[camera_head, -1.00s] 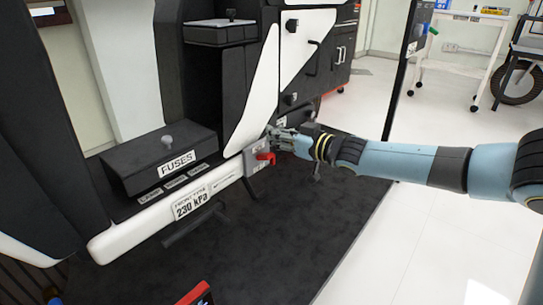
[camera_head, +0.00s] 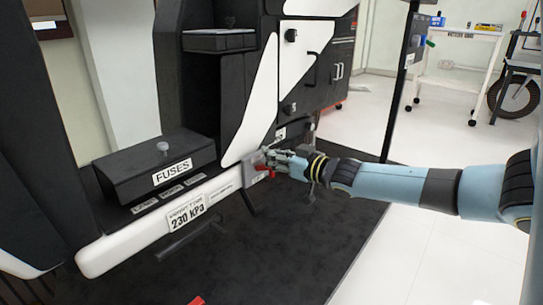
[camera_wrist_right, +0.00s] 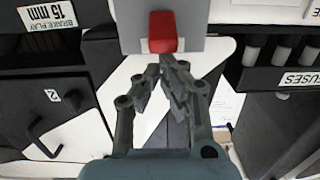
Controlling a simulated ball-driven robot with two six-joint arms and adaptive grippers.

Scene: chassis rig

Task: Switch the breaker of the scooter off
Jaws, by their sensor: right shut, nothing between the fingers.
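The scooter's breaker is a red lever (camera_head: 265,172) on a grey plate (camera_head: 250,173), at the right end of the white side rail. In the right wrist view, the red lever (camera_wrist_right: 162,30) stands out from the grey plate (camera_wrist_right: 198,45) at the top centre. My right gripper (camera_head: 279,159) is shut and empty, just right of and above the lever in the head view. In the right wrist view, its fingertips (camera_wrist_right: 172,66) lie just below the lever's near end; I cannot tell whether they touch it. My left gripper is out of view.
A black fuse box (camera_head: 155,165) sits on the scooter left of the breaker. The white rail (camera_head: 120,250) runs along the scooter's lower side. A dark mat (camera_head: 270,250) lies below. A dark upright post (camera_head: 397,90) stands behind my right arm.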

